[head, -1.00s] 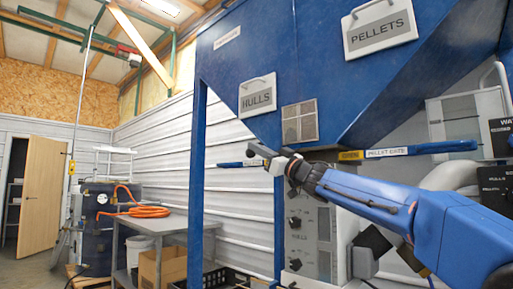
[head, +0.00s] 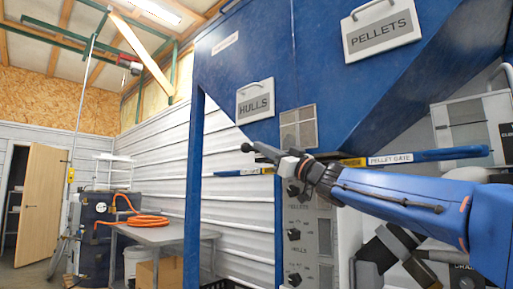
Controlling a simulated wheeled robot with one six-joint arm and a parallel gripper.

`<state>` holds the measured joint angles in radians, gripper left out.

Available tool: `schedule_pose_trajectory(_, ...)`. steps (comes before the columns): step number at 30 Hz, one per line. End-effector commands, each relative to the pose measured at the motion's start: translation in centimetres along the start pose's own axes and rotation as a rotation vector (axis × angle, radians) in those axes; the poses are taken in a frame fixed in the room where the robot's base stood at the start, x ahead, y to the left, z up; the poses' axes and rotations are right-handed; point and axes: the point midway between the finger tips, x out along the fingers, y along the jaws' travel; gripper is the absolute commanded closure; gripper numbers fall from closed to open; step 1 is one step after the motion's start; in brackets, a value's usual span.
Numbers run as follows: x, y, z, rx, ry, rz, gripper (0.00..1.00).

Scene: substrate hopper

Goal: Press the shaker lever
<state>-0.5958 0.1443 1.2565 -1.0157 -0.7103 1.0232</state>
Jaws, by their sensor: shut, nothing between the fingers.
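My gripper (head: 270,155) reaches in from the right in front of the hopper, shut, with nothing held. A dark round knob (head: 247,147) shows right at its tip. I cannot tell whether it touches the fingers or stands behind them. No label reading "shaker" is legible, so I cannot say for sure which part is the shaker lever. A blue-ended lever (head: 230,173) lies just below and left of my gripper, its label too small to read. A long blue lever marked PELLET GATE (head: 430,155) extends to the right behind my arm.
The blue hopper (head: 330,60) fills the upper right, above a grey control panel (head: 308,240) with knobs. A blue post (head: 193,190) stands left of it. A grey table (head: 165,234) with an orange hose (head: 148,221) is further left. The floor beyond is partly clear.

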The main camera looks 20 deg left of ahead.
Motion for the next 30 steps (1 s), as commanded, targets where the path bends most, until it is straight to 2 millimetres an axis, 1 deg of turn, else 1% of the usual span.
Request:
schedule_pose_trajectory(1, -0.9, 0.0, -0.1, 0.0, 0.0, 0.002, 1.0)
schedule_pose_trajectory(6, -3.6, -0.1, -0.1, 0.0, 0.0, 0.001, 1.0)
schedule_pose_trajectory(9, -4.7, -0.1, -0.1, 0.0, 0.0, 0.001, 1.0)
schedule_pose_trajectory(12, -5.4, -0.1, -0.1, 0.0, 0.0, 0.0, 1.0)
schedule_pose_trajectory(17, -5.7, -0.1, -0.1, 0.0, 0.001, 0.0, 1.0)
schedule_pose_trajectory(30, -5.7, -0.2, -0.1, 0.0, 0.001, 0.0, 1.0)
